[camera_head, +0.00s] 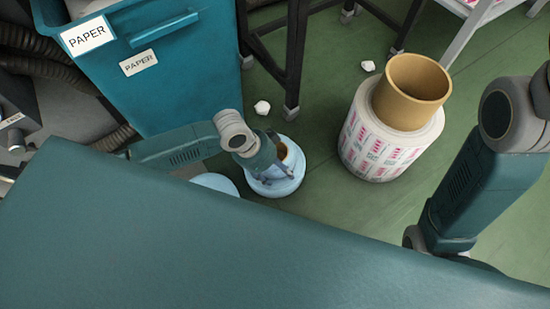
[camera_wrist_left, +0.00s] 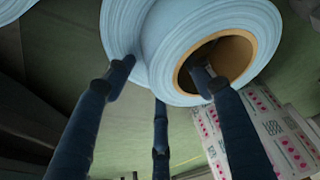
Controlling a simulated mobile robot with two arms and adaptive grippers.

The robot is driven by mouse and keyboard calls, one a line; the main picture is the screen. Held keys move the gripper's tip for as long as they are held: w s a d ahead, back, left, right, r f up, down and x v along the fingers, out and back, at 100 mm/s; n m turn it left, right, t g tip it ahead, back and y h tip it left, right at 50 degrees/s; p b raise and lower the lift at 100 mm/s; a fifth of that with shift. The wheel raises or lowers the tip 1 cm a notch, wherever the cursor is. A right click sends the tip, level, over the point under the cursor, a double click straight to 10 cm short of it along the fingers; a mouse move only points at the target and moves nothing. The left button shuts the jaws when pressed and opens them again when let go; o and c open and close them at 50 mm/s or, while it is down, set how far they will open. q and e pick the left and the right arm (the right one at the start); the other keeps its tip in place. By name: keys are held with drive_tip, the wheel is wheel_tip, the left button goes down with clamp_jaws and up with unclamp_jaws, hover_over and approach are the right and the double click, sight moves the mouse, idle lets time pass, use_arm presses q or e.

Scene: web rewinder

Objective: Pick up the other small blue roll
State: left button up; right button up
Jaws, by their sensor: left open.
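A small light blue roll (camera_head: 272,188) with a brown core stands on the green floor in the head view. My left gripper (camera_head: 284,167) is right at it, reaching down from the left. In the left wrist view the blue roll (camera_wrist_left: 180,45) fills the top, its brown core ring facing the camera. My left gripper (camera_wrist_left: 160,85) is open there, with one fingertip at the core opening and the other fingers outside the roll. Whether they touch it I cannot tell. A second light blue shape (camera_head: 216,183), likely another small roll, is mostly hidden behind my body. My right gripper is out of view.
A large printed roll (camera_head: 365,140) with a wide brown core (camera_head: 411,91) stands to the right. A blue paper bin (camera_head: 165,85) stands at the left. Dark frame legs (camera_head: 293,60) stand behind. White scraps (camera_head: 262,107) lie on the otherwise clear floor.

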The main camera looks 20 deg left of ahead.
use_arm(q)
drive_tip(key=shift+c, duration=0.5)
clamp_jaws()
drive_tip(key=shift+w+r, duration=0.1)
drive_tip(key=shift+r, duration=0.1)
